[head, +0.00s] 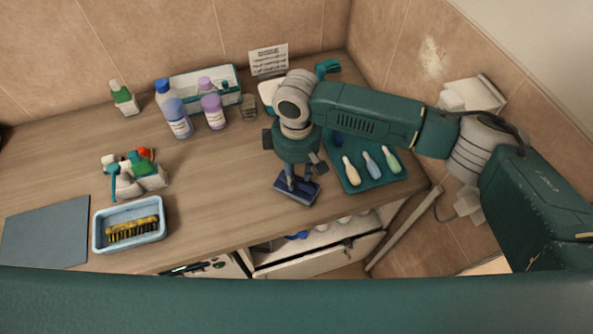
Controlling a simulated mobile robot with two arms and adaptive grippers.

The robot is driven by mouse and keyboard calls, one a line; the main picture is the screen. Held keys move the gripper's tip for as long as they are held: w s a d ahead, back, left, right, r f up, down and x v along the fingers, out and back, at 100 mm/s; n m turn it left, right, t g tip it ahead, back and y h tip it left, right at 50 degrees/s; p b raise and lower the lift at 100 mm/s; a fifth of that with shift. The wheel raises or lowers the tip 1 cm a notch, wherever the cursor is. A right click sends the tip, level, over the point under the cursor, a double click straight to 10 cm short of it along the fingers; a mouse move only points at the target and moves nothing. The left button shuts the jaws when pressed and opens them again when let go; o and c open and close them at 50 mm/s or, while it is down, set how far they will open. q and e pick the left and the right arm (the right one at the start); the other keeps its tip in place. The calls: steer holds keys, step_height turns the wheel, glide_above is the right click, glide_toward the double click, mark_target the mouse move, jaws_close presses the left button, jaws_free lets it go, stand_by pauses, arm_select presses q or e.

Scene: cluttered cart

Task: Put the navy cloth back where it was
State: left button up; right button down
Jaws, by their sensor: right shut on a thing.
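The navy cloth (296,193) is a small dark blue folded piece near the front edge of the wooden counter. My right gripper (297,179) points down from above and is shut on it. I cannot tell whether the cloth touches the counter or hangs just over it. My right arm comes in from the right and hides part of the teal tray (357,184) beside the cloth. My left gripper is not in view.
The teal tray holds three small bottles (371,164). An open drawer (318,262) lies below the front edge. A light blue tray (98,231) with a yellow-black brush, a grey mat (45,235) and spray bottles (135,178) stand left. Bottles (177,118) stand at the back. The counter's middle is clear.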

mark_target(296, 177)
steer(key=c, duration=1.3)
jaws_free()
steer(key=shift+c, duration=0.2)
step_height(296, 177, up, 12)
steer(key=b, duration=0.2)
steer(key=shift+b, duration=0.4)
